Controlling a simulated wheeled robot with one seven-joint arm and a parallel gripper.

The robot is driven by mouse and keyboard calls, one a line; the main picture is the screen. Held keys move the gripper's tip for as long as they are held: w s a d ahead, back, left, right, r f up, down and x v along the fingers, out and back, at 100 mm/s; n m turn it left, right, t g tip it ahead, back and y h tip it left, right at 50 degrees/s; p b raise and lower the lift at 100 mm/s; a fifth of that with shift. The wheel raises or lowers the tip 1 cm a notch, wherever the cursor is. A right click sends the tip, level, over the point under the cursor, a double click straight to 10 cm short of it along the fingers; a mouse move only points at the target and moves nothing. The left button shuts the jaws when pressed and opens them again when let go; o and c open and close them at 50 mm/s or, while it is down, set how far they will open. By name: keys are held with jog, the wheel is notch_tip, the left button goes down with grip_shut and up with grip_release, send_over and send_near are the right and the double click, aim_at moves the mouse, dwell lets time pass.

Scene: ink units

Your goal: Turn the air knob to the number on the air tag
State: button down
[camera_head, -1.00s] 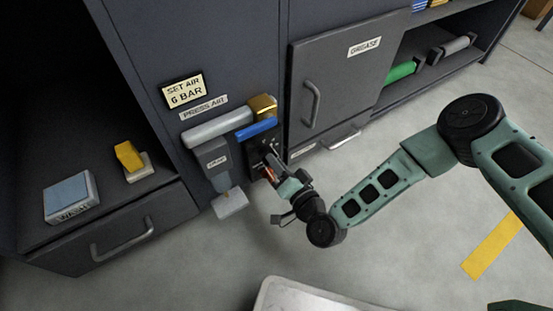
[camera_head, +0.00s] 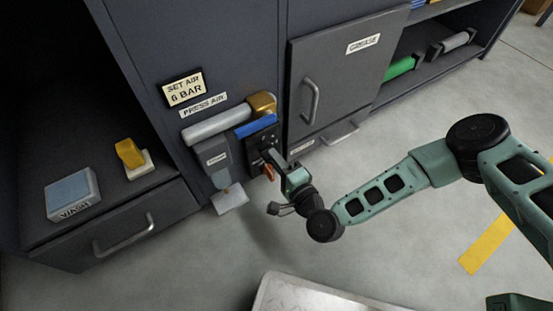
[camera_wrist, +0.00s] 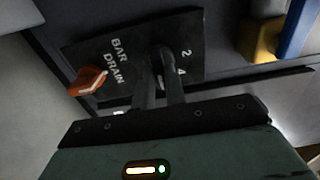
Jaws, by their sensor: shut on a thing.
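The air tag (camera_head: 184,89) on the cabinet front reads SET AIR 6 BAR. A dark dial plate (camera_wrist: 190,42) marked BAR, DRAIN, 2 and 4 faces my wrist camera; it also shows in the head view (camera_head: 256,140). My gripper (camera_wrist: 160,68) is shut on the air knob at the middle of this plate. In the head view my gripper (camera_head: 268,156) reaches the plate from the right. An orange-red drain handle (camera_wrist: 88,80) sticks out beside the fingers, apart from them.
A grey cylinder (camera_head: 218,127) with a brass end (camera_head: 263,104) and a blue bar (camera_head: 256,126) sit just above the plate. A closed grease door (camera_head: 340,80) is to the right. An open bay with a yellow-handled block (camera_head: 130,153) is at left. A pale tray (camera_head: 310,295) stands in front.

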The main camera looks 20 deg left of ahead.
jog(key=shift+s, duration=0.1)
dwell(0.3)
jog(key=c, duration=1.4)
grip_release()
jog(key=shift+c, duration=0.2)
jog(key=p+v, duration=0.5)
jog(key=v, duration=0.7)
